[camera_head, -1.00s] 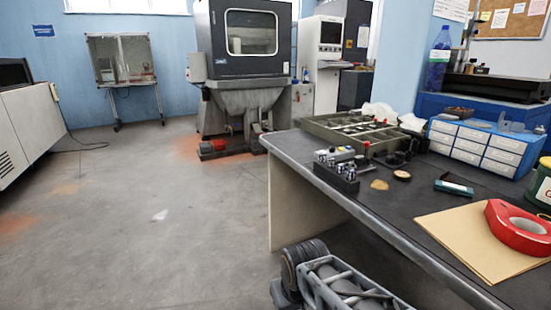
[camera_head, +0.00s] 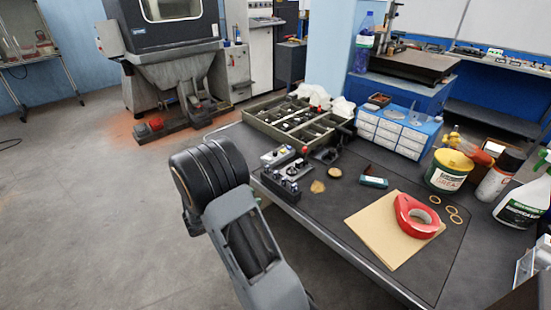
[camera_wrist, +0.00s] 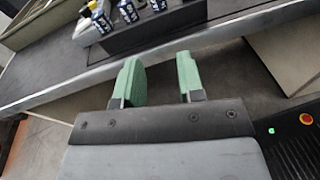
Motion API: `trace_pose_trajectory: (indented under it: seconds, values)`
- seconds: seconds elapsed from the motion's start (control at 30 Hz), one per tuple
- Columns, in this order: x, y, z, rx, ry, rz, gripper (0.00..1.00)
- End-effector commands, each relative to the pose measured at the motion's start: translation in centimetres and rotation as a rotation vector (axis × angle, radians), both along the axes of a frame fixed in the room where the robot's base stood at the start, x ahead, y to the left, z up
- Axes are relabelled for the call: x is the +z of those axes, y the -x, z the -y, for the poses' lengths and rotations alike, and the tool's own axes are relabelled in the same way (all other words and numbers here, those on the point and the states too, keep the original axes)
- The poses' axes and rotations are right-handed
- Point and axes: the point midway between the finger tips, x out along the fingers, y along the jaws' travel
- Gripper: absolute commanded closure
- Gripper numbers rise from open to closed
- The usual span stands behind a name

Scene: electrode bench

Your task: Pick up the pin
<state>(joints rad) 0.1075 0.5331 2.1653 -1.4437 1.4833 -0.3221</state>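My gripper (camera_wrist: 160,78) shows in the wrist view with two green fingers apart and nothing between them. It is over the floor, just short of the table's front edge. Beyond the edge is a black holder block (camera_wrist: 150,32) with several small blue, white and metallic pieces on top, cut off by the frame. In the head view the black block (camera_head: 279,186) stands near the table's left front edge with several metallic upright parts in it. I cannot tell which one is the pin. My gripper's fingers are not visible in the head view, where my arm shows at lower left.
Behind the block are a small grey fixture (camera_head: 277,155) and a green divided tray (camera_head: 262,125). A red tape roll (camera_head: 404,222) lies on brown paper (camera_head: 370,228). A white-fronted drawer cabinet (camera_head: 397,135) stands behind. The dark table front (camera_head: 400,285) is clear.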

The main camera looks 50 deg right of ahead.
Motion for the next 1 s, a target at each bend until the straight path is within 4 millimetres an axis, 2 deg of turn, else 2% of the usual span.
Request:
trace_pose_trajectory:
  seconds: [0.03,0.27,0.6,1.0]
  values:
    - [1.1,-0.6,0.3,0.031,0.031,-0.044,0.65]
    - [1.4,-2.1,2.2,0.112,0.112,-0.134,0.65]
    - [1.3,-1.8,7.9,0.118,0.118,-0.138,0.65]
    - [1.5,-1.6,11.0,0.118,0.117,-0.138,0.65]
